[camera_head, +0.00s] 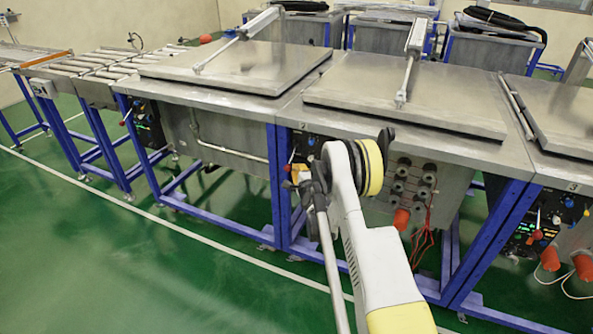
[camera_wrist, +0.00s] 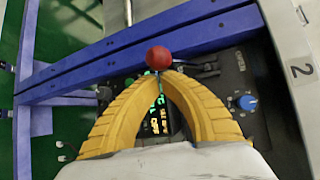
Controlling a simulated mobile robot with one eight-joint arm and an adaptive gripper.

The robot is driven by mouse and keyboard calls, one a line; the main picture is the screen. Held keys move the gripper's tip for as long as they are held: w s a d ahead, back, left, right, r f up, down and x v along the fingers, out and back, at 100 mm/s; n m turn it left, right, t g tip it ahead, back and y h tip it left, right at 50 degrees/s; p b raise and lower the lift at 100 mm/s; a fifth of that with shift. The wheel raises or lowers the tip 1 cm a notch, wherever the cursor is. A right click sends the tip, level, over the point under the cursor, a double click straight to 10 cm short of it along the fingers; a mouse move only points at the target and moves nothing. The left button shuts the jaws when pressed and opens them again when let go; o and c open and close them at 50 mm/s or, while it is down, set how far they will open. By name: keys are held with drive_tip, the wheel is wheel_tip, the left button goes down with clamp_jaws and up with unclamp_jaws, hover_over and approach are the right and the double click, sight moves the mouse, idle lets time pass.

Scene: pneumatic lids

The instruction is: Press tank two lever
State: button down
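The tank two lid (camera_head: 410,92) lies flat and closed.
A plate marked 2 (camera_wrist: 301,70) and a blue dial (camera_wrist: 247,103) are right of the fingers. Blue frame bars (camera_wrist: 130,45) run close to the fingertips. Neighbouring lids (camera_head: 235,66) are closed too. Green floor (camera_head: 130,265) is open at the front left.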

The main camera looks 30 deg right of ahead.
sight(294, 152)
drive_tip(key=shift+s+a+r+g, duration=0.1)
drive_tip(key=shift+r+g, duration=0.15)
drive_tip(key=shift+g, duration=0.15)
drive_tip(key=shift+s+a+r+m+g+y+p, duration=0.1)
drive_tip(key=shift+r+m+g+y+p, duration=0.1)
drive_tip(key=shift+m+g+y+p, duration=0.3)
drive_tip(key=shift+a+r+p, duration=0.1)
drive_tip(key=shift+r+p, duration=0.1)
drive_tip(key=shift+p, duration=0.2)
drive_tip(key=shift+s+r, duration=0.1)
drive_tip(key=r+m+g+y+p, duration=0.1)
drive_tip(key=r+p, duration=0.1)
drive_tip(key=r+m+g+y+p, duration=0.1)
drive_tip(key=r+g+y+p, duration=0.1)
drive_tip(key=r, duration=0.1)
drive_tip(key=a+r+m+g+y+p, duration=0.1)
drive_tip(key=r+g, duration=0.1)
drive_tip(key=shift+s+r+p, duration=0.25)
drive_tip(key=shift+r+p, duration=0.1)
drive_tip(key=shift+p, duration=0.05)
drive_tip(key=shift+r, duration=0.1)
drive_tip(key=shift+r+p, duration=0.3)
drive_tip(key=shift+r, duration=0.4)
